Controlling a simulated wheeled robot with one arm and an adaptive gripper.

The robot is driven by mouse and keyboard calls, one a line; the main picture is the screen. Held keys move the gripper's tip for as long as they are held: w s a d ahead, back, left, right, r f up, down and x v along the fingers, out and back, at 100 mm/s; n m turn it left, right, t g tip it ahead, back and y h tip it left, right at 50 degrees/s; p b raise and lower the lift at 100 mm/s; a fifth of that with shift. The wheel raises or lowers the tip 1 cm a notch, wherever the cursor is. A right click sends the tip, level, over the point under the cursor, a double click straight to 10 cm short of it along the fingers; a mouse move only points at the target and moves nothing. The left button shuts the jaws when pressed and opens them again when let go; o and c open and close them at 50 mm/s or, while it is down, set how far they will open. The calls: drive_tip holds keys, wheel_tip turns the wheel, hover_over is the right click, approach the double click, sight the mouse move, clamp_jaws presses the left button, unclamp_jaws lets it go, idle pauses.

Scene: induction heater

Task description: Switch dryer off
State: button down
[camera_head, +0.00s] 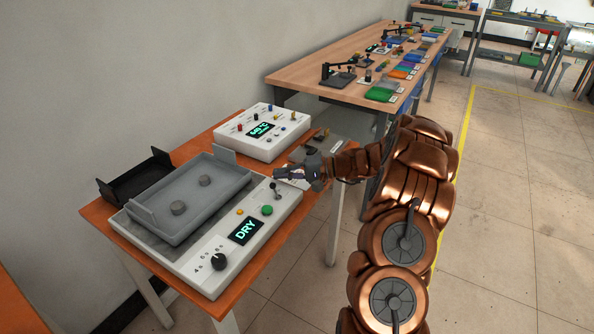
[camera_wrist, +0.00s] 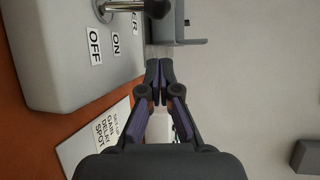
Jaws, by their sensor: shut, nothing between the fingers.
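The dryer (camera_head: 205,245) is a white box on the orange table, with a lit display (camera_head: 245,231) reading DRY. Its metal lever switch (camera_head: 275,190) stands at the far right end of the panel. In the wrist view the lever (camera_wrist: 130,6) shows at the top edge, cut off, its dark ball end leaning past the ON label (camera_wrist: 117,45), away from the OFF label (camera_wrist: 95,46). My gripper (camera_head: 280,172) is shut and empty, close to the lever in the head view. In the wrist view its fingertips (camera_wrist: 159,66) are apart from the lever.
A grey tray (camera_head: 225,155) with two round pieces sits on the dryer's left. A green button (camera_head: 267,210), a yellow button (camera_head: 240,212) and a black knob (camera_head: 218,262) are on the panel. Another white control box (camera_head: 262,151) stands behind. A printed card (camera_wrist: 95,140) lies nearby.

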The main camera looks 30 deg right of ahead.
sight(280, 191)
drive_tip(key=shift+x, duration=0.9)
drive_tip(key=shift+s+a+r, duration=0.15)
drive_tip(key=shift+s+r, duration=0.05)
drive_tip(key=shift+s, duration=0.8)
drive_tip(key=shift+s+a+r+p, duration=0.1)
drive_tip(key=shift+s+a+p, duration=0.1)
drive_tip(key=shift+s, duration=0.3)
drive_tip(key=shift+s+a+p, duration=0.1)
drive_tip(key=shift+s+a, duration=0.05)
drive_tip(key=shift+s, duration=0.3)
drive_tip(key=shift+b, duration=0.7)
